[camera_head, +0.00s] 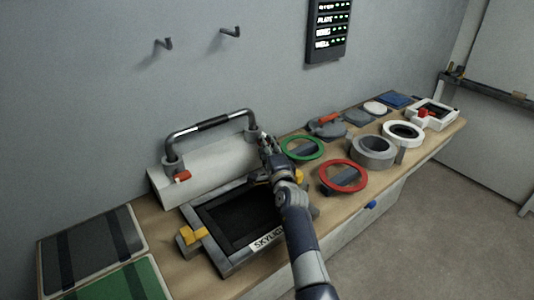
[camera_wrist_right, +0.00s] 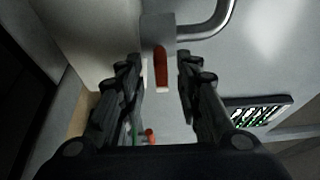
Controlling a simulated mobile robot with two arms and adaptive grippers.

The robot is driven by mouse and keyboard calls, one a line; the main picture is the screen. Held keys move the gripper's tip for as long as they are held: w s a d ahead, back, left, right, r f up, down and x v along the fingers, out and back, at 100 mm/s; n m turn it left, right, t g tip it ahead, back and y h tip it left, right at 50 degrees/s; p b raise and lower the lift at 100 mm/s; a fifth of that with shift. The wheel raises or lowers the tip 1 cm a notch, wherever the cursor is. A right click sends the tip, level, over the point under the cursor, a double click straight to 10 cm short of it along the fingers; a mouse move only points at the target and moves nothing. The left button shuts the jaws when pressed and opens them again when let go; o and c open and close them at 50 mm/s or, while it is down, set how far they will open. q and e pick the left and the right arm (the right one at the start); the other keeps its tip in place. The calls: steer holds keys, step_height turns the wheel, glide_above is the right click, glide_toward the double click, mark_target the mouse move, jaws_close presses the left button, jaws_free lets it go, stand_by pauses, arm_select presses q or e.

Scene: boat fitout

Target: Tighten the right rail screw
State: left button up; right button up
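The handrail (camera_head: 212,123) is a grey bar with a dark middle, standing on two posts on a pale block (camera_head: 205,160). A red screw lever (camera_head: 182,176) shows at the foot of its left post. My right gripper (camera_head: 264,144) is at the right post (camera_head: 250,134) and hides its foot in the head view. In the right wrist view the right screw's red lever (camera_wrist_right: 161,69) lies lengthwise on the grey post base, between and just ahead of the fingertips. My right gripper (camera_wrist_right: 158,78) is open around that line; I cannot see contact. My left gripper is not in view.
A dark skylight frame (camera_head: 205,216) with yellow latches lies in front, under my right arm. Green (camera_head: 303,148) and red (camera_head: 343,176) rings and other fittings fill the bench to the right. A lit panel (camera_head: 328,32) and two hooks are on the wall.

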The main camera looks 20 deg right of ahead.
steer(key=shift+w, duration=0.25)
steer(key=shift+c, duration=0.3)
jaws_close()
